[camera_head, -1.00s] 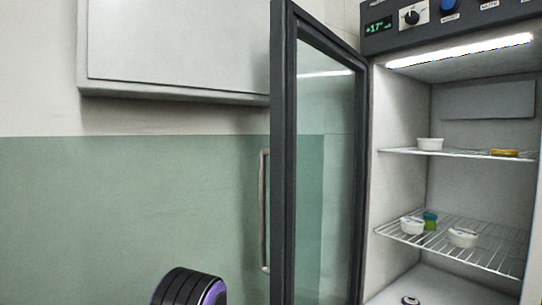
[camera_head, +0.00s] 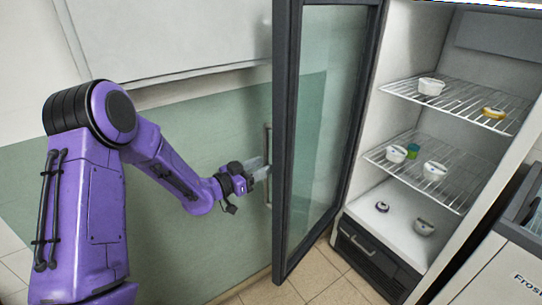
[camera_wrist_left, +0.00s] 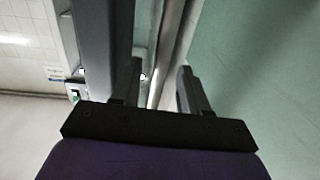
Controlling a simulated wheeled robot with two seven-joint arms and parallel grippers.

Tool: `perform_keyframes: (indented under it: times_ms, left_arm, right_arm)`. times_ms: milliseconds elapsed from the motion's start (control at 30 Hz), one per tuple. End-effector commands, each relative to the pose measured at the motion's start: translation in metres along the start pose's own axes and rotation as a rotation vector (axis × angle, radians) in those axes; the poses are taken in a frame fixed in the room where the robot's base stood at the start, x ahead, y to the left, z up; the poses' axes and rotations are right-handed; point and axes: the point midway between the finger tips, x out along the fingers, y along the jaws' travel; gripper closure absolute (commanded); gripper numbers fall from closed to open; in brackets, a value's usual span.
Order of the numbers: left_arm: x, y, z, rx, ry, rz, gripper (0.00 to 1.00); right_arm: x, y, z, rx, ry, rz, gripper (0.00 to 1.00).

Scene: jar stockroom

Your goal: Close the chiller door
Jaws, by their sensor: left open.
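The chiller door (camera_head: 325,140) stands open, a glass pane in a dark frame hinged beside the chiller's lit interior. Its upright metal handle (camera_head: 268,142) is on the outer face, near the free edge. My left gripper (camera_head: 261,172) is at the handle, level with its middle part. In the left wrist view my left gripper (camera_wrist_left: 158,82) is open, and the handle bar (camera_wrist_left: 170,45) runs between the directions of its two fingers. I cannot tell whether either finger touches the bar. My right gripper is out of view.
Inside the chiller, wire shelves (camera_head: 455,100) hold white tubs (camera_head: 431,86) and a yellow item (camera_head: 494,113). Small jars stand on the chiller floor (camera_head: 400,222). A wall cabinet (camera_head: 170,40) hangs behind the door.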

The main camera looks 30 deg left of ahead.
Motion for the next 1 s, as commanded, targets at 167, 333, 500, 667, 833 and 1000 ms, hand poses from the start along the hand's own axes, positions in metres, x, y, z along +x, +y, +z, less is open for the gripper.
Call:
perform_keyframes:
  times_ms: [167, 333, 500, 667, 833, 1000]
  left_arm:
    - [0.032, 0.0, -0.001, 0.002, -0.003, 0.0, 0.56]
    - [0.045, 0.0, 0.0, 0.0, -0.001, 0.0, 0.56]
    - [0.045, 0.0, 0.0, -0.001, -0.001, 0.0, 0.56]
    - [0.045, 0.0, 0.0, 0.0, -0.001, 0.0, 0.92]
    - [0.045, 0.001, 0.0, -0.001, -0.001, 0.0, 1.0]
    - [0.046, 0.009, 0.001, -0.001, -0.001, -0.013, 1.0]
  right_arm:
    - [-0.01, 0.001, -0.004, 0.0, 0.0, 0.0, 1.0]
    - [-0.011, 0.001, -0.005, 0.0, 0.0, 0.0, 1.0]
    - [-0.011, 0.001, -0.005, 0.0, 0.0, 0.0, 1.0]
    - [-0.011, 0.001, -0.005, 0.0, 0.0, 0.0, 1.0]
    - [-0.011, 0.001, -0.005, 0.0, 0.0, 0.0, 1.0]
    - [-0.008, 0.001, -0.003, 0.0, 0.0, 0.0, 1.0]
